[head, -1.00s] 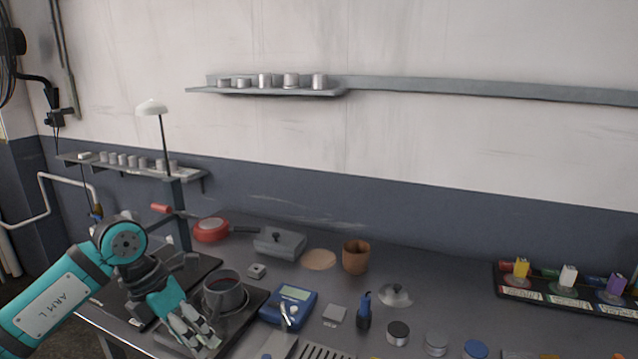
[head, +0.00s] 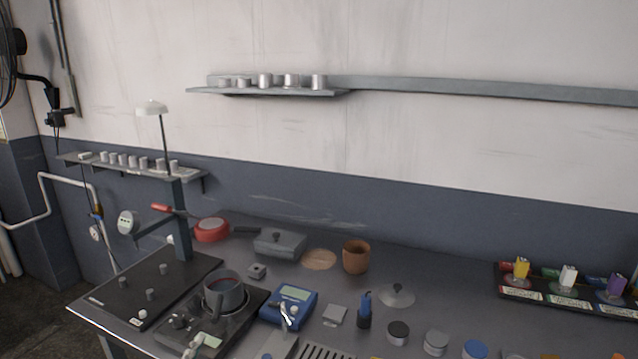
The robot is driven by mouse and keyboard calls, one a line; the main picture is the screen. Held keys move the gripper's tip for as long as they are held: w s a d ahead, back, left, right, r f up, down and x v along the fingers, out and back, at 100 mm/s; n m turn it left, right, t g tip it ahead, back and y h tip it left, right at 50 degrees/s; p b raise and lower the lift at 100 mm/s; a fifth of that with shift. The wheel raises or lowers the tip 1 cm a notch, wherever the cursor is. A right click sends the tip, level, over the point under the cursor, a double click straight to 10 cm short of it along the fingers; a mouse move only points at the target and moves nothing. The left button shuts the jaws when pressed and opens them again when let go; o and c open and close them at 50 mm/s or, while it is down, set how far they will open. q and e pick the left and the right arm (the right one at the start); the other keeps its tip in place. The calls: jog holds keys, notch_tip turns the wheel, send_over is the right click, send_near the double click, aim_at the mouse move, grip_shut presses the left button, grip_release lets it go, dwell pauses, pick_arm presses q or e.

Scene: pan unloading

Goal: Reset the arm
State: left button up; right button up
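Neither of my arms nor grippers shows in the head view. A dark pot (head: 225,292) with reddish-brown contents stands upright on the black hot plate (head: 180,334) at the lower left of the bench. A red pan (head: 211,229) stands behind it near the wall.
A blue meter (head: 289,307), brown cup (head: 356,257), glass lid (head: 397,295) and several jars crowd the middle.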

pick_arm(q)
jog(key=s+a+f+n+g, duration=0.1)
jog(key=s+f+n+g, duration=0.2)
jog(key=s+f+g, duration=0.6)
jog(key=s+a+f+n+g, duration=0.15)
jog(key=s+f+g, duration=0.35)
jog(key=s+f, duration=1.05)
jog(key=f, duration=1)
jog(key=s+f, duration=0.3)
jog(key=f, duration=0.9)
jog(key=s+a+f+g, duration=0.2)
jog(key=s+f, duration=1.3)
jog(key=shift+s+a+y, duration=0.25)
jog(key=shift+y, duration=0.05)
